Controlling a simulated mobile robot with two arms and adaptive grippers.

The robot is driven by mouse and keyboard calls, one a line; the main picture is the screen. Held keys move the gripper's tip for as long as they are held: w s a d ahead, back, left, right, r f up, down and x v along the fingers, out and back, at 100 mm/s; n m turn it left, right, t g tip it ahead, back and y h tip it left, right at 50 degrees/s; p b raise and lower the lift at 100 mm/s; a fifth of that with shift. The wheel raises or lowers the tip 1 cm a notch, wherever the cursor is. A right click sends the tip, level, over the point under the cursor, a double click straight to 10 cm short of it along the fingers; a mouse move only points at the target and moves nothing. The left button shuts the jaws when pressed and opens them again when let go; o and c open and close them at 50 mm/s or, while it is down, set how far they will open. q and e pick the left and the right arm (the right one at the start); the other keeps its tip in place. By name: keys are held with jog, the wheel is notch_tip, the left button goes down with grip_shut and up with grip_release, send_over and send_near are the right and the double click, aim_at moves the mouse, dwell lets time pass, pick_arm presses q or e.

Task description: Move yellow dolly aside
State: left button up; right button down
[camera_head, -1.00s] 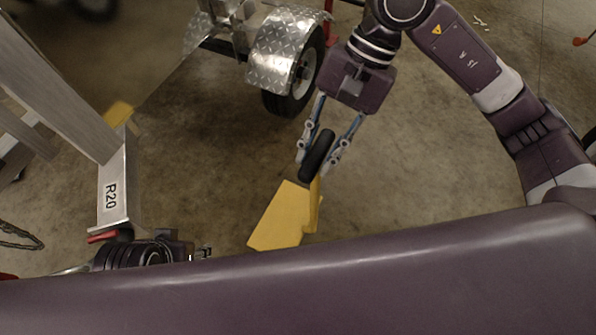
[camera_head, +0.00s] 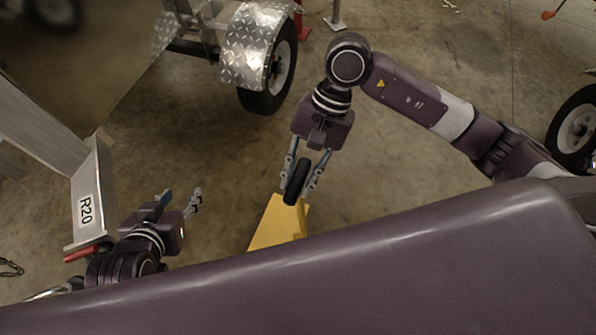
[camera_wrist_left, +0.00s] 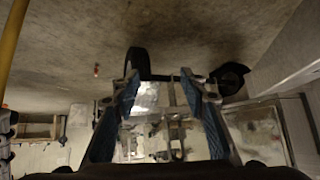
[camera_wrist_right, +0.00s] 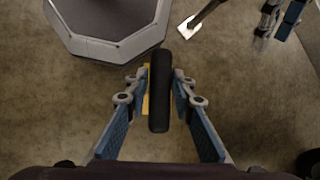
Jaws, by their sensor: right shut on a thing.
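The yellow dolly (camera_head: 277,224) stands on the floor in the middle of the head view, its lower part hidden behind my own body. Its black wheel (camera_head: 296,181) points up toward my right gripper. My right gripper (camera_head: 297,184) is shut on that wheel, with one finger on each side. In the right wrist view the black wheel (camera_wrist_right: 159,92) sits between the fingertips, with a sliver of yellow behind it. My left gripper (camera_head: 182,199) is open and empty, left of the dolly and apart from it. Its spread fingers also show in the left wrist view (camera_wrist_left: 165,85).
A trailer with a diamond-plate fender (camera_head: 252,45) and tyre (camera_head: 268,85) stands behind. A metal beam marked R20 (camera_head: 88,205) is close to my left arm. Another wheel (camera_head: 576,126) stands at the far right. The floor between is clear.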

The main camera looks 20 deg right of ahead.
notch_tip(320, 180, down, 4)
jog(key=shift+a+r+b, duration=0.15)
jog(key=shift+r+b, duration=0.1)
jog(key=shift+b, duration=0.2)
jog(key=shift+s+f, duration=0.1)
jog(key=shift+f, duration=0.15)
jog(key=c, duration=2.1)
grip_release()
jog(key=shift+s+d+f, duration=0.1)
jog(key=shift+d+f, duration=0.15)
jog(key=shift+f, duration=0.1)
jog(key=shift+o, duration=1.3)
jog(key=shift+a, duration=0.1)
jog(key=shift+o, duration=0.9)
pick_arm(q)
jog(key=w+r+t, duration=0.1)
jog(key=w+d+r+t, duration=0.1)
jog(key=w+r, duration=0.1)
jog(key=shift+w+d+r+t+h, duration=0.15)
jog(key=shift+w+r+t+h, duration=0.1)
jog(key=shift+t+h, duration=0.05)
pick_arm(e)
jog(key=shift+a+r, duration=0.1)
jog(key=shift+r, duration=0.05)
